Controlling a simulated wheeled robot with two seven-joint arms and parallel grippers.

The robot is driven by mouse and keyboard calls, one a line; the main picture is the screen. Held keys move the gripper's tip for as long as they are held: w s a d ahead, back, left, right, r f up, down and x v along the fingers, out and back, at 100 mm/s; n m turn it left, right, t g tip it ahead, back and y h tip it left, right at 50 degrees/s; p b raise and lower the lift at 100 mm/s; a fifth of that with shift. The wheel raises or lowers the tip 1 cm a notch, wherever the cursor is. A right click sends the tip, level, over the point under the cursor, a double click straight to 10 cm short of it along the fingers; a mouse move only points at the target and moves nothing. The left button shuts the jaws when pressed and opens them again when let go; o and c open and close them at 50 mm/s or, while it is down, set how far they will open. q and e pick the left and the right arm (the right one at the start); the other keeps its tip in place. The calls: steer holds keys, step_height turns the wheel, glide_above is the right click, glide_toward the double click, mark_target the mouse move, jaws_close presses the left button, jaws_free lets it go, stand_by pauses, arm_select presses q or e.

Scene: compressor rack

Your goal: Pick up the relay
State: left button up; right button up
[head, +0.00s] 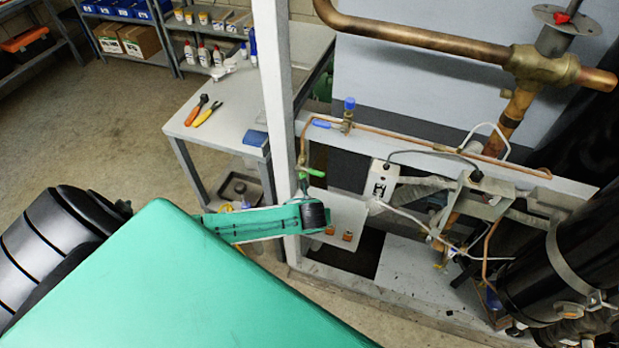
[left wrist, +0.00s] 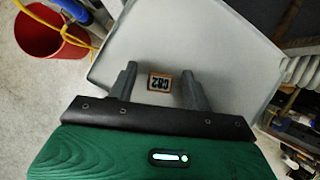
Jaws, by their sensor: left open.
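My left gripper (left wrist: 158,82) is open, with one finger on each side of the block in the picture. I cannot tell whether the fingers touch it or are still above it. In the head view, two small orange pieces (head: 347,236) show on a pale panel (head: 345,212) beside my left wrist; I cannot tell which one is the block. My left fingertips are not clear there.
A white post (head: 275,100) stands close to my left arm. Copper pipes (head: 430,40), a grey box (head: 382,180) and loose cables crowd the rack to the right. A workbench (head: 215,115) with tools stands behind. A red bucket (left wrist: 50,35) is at upper left in the wrist view.

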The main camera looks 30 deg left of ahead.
arm_select(q)
steer(key=shift+f, duration=0.1)
jaws_close()
stand_by(0.3)
steer(key=shift+r, duration=0.55)
steer(key=s+d+b, duration=0.3)
steer(key=s+d, duration=0.7)
steer(key=s, duration=0.4)
steer(key=shift+s+d+r+b, duration=0.25)
steer(key=shift+b, duration=0.15)
